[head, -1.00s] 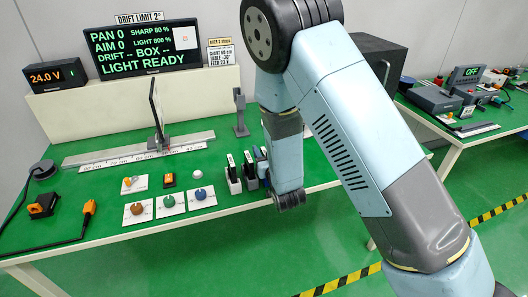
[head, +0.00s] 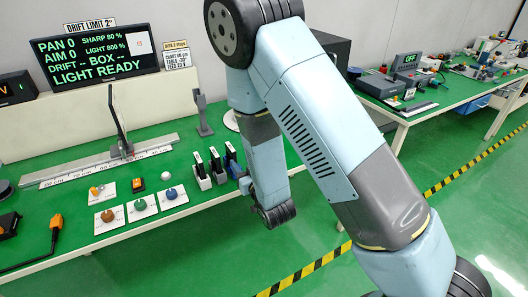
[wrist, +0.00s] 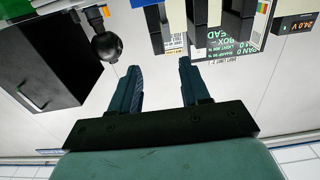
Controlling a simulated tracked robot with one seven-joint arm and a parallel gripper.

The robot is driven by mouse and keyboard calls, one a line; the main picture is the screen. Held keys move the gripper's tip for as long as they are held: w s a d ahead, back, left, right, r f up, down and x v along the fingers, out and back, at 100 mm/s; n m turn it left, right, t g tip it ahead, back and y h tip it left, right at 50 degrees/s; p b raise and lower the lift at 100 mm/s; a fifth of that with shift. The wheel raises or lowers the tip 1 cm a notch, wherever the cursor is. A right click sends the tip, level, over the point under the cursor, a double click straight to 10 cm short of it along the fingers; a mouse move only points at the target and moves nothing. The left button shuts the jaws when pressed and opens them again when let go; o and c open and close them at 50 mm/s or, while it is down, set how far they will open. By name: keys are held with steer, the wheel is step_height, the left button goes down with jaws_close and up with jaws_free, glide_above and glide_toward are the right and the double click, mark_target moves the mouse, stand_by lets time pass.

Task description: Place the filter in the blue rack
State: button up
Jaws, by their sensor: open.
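A long rail (head: 95,168) with an upright dark panel lies behind. Knob plates, such as the green one (head: 141,207), are left of the racks. A grey stand (head: 202,115) is behind them. A black box (wrist: 42,62) and a black ball-shaped part (wrist: 107,46) show in the wrist view.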

steer(key=w+d+r+m+g+h, duration=0.1)
steer(key=w+d+r+m+h, duration=0.25)
steer(key=w+d+r, duration=0.35)
steer(key=s+d+r+g+h, duration=0.3)
steer(key=d+r, duration=0.7)
steer(key=d, duration=0.1)
steer(key=s+d+r+m+g+h, duration=0.1)
steer(key=s+d+r, duration=0.3)
steer(key=s, duration=0.4)
steer(key=s+d+r+m+g+h, duration=0.1)
steer(key=s+d+r+g, duration=0.1)
steer(key=s+d+r, duration=0.2)
steer(key=s+d+r+m+g+h, duration=0.1)
steer(key=s+d+r, duration=0.3)
steer(key=s+d, duration=0.4)
steer(key=s+g, duration=0.1)
steer(key=s, duration=0.4)
steer(key=shift+d, duration=0.4)
steer(key=shift+a, duration=0.1)
